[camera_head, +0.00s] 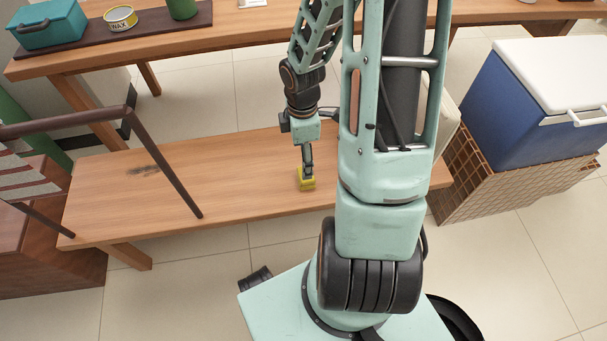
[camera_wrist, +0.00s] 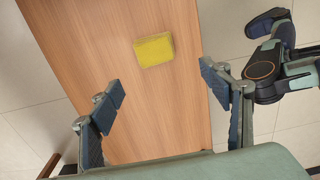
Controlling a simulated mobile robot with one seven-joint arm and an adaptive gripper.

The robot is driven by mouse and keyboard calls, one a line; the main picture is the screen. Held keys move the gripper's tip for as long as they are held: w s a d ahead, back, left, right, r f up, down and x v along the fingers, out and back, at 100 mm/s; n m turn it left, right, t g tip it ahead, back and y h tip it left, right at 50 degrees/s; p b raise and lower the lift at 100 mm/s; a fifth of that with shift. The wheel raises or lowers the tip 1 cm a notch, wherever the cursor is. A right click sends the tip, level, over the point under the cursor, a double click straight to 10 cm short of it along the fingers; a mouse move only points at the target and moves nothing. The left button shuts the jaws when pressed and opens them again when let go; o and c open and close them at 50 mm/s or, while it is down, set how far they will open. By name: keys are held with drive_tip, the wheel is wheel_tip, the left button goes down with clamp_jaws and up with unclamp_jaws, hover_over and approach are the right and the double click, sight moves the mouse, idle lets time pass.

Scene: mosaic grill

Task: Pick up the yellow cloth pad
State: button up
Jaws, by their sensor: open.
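The yellow cloth pad (camera_wrist: 154,51) lies flat on a wooden bench (camera_wrist: 150,115), ahead of my fingertips in the wrist view. It is a small bright yellow block shape. My gripper (camera_wrist: 160,88) is open and empty, its two dark-padded fingers spread wider than the pad. In the head view my gripper (camera_head: 307,163) hangs over the bench (camera_head: 235,170), pointing down at the pad (camera_head: 306,184). It partly hides the pad there. The pad lies beyond the line between the fingertips in the wrist view, and no contact shows.
A dark metal frame (camera_head: 165,160) leans over the bench's left end. A higher wooden table (camera_head: 230,30) behind holds a teal box (camera_head: 50,25) and a wax tin (camera_head: 120,18). The bench around the pad is clear.

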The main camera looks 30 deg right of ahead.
drive_tip(key=b, duration=0.2)
hover_over(307, 185)
drive_tip(key=w, duration=0.3)
wheel_tip(307, 185, down, 5)
drive_tip(key=shift+s+f, duration=0.1)
drive_tip(key=f+b, duration=0.1)
drive_tip(key=f, duration=0.1)
drive_tip(key=f+b, duration=0.2)
drive_tip(key=f, duration=0.1)
drive_tip(key=shift+w+d+f, duration=0.1)
drive_tip(key=shift+w+f, duration=0.2)
drive_tip(key=shift+w, duration=0.1)
drive_tip(key=shift+r, duration=0.1)
drive_tip(key=c, duration=1.1)
drive_tip(key=shift+c, duration=0.2)
